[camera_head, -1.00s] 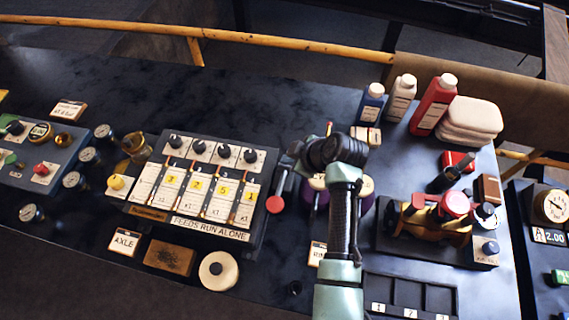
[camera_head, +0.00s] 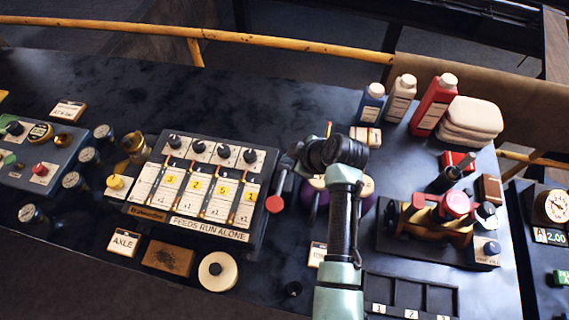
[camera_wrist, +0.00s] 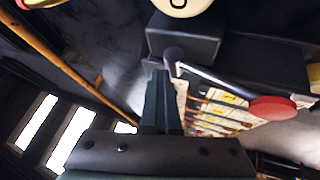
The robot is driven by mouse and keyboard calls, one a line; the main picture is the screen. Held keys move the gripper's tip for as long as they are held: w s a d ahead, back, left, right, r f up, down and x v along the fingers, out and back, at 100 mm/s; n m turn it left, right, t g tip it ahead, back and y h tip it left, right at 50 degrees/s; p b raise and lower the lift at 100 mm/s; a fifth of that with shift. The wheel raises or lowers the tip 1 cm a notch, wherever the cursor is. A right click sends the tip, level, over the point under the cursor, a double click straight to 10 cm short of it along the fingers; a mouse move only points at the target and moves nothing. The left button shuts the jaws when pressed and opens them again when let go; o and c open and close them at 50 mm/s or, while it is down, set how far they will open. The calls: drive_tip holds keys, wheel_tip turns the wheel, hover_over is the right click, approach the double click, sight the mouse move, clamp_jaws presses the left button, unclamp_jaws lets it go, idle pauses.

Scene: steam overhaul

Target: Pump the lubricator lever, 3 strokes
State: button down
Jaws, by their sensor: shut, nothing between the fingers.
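The lubricator (camera_head: 208,190) is a dark box with several numbered feed columns, dark knobs along its top and a "FEEDS RUN ALONE" label. Its lever (camera_head: 280,185) is on the right side, a thin arm ending in a red round knob (camera_head: 275,204). In the wrist view the lever (camera_wrist: 222,87) runs from a dark pivot (camera_wrist: 174,55) to the red knob (camera_wrist: 272,107). My gripper (camera_wrist: 162,74) is shut and empty, its fingertips close to the pivot end. I cannot tell whether they touch. In the head view my wrist hides part of this area.
A valve assembly (camera_head: 435,220) with red knobs stands at the right. Bottles, including a red one (camera_head: 433,105), and folded white cloths (camera_head: 470,120) stand at the back right. A purple-sided round thing (camera_head: 316,195) is partly behind my arm. The table behind the lubricator is clear.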

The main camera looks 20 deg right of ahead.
drive_tip(key=shift+s+a+f+g, duration=0.2)
drive_tip(key=shift+s+f, duration=0.15)
drive_tip(key=shift+f, duration=0.25)
drive_tip(key=shift+s+a+f+g, duration=0.2)
drive_tip(key=shift+s+f, duration=0.15)
drive_tip(key=shift+f, duration=0.2)
drive_tip(key=shift+w+d+r+p, duration=0.15)
drive_tip(key=shift+w+r+p, duration=0.15)
drive_tip(key=shift+r+p, duration=0.15)
drive_tip(key=shift+w+d+r+p, duration=0.15)
drive_tip(key=shift+r+p, duration=0.1)
drive_tip(key=shift+r, duration=0.15)
drive_tip(key=shift+w+d+r+p, duration=0.15)
drive_tip(key=shift+r+p, duration=0.1)
drive_tip(key=shift+r, duration=0.15)
drive_tip(key=r+p, duration=0.1)
drive_tip(key=r, duration=0.2)
drive_tip(key=shift+w+d+r+p, duration=0.2)
drive_tip(key=shift+w+r+p, duration=0.15)
drive_tip(key=shift+w, duration=0.2)
drive_tip(key=shift+d+r, duration=0.1)
